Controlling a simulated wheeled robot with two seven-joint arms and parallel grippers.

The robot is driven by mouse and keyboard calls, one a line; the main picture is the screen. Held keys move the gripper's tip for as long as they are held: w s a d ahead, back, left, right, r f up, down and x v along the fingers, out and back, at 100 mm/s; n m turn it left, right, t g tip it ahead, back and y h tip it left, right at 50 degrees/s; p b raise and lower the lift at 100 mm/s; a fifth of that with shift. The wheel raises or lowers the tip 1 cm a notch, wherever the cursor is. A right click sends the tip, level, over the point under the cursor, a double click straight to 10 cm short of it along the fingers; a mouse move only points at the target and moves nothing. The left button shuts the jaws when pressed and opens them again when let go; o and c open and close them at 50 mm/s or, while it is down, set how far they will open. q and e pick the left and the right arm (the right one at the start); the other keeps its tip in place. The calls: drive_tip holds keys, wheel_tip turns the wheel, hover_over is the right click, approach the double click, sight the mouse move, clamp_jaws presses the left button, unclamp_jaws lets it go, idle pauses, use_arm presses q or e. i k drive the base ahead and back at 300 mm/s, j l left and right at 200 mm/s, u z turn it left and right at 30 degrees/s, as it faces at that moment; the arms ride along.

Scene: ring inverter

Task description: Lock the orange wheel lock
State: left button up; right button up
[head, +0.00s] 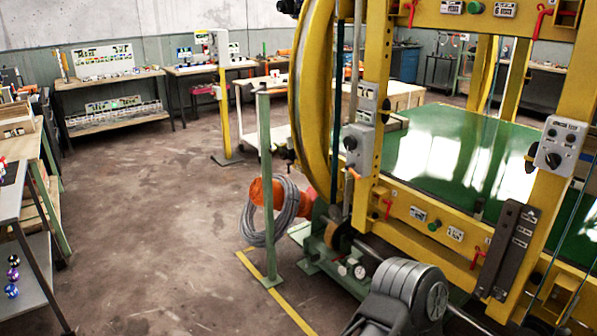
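A yellow ring inverter with a large upright wheel (312,95) stands right of centre. A small orange-tipped lever (355,173) sticks out below a grey control box (357,145) on its near yellow post. A larger orange body (265,191) sits low by the wheel, partly hidden by a coil of grey cable (283,215) and a green post. I cannot tell which orange part is the wheel lock, or whether it is locked. Neither of my grippers is in view.
A grey ribbed motor (410,288) stands at the front. A green post (268,185) rises left of the wheel beside a yellow floor line (275,292). A shelf unit (20,215) is at the far left. The brown floor between is clear.

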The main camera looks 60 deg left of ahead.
sight(349, 167)
drive_tip(key=u, duration=1.7)
drive_tip(key=i+u, duration=0.1)
drive_tip(key=u, duration=0.35)
drive_tip(key=i+l+u, duration=0.1)
drive_tip(key=u, duration=0.4)
drive_tip(key=i+l+u, duration=0.2)
drive_tip(key=i+l, duration=0.2)
drive_tip(key=l, duration=0.2)
drive_tip(key=i+l+u, duration=0.1)
drive_tip(key=l, duration=0.2)
drive_tip(key=i+l+u, duration=0.1)
drive_tip(key=i+l, duration=0.15)
drive_tip(key=i+l+u, duration=0.1)
drive_tip(key=l, duration=0.35)
drive_tip(key=i+l+u, duration=0.1)
drive_tip(key=l, duration=0.25)
drive_tip(key=i, duration=0.1)
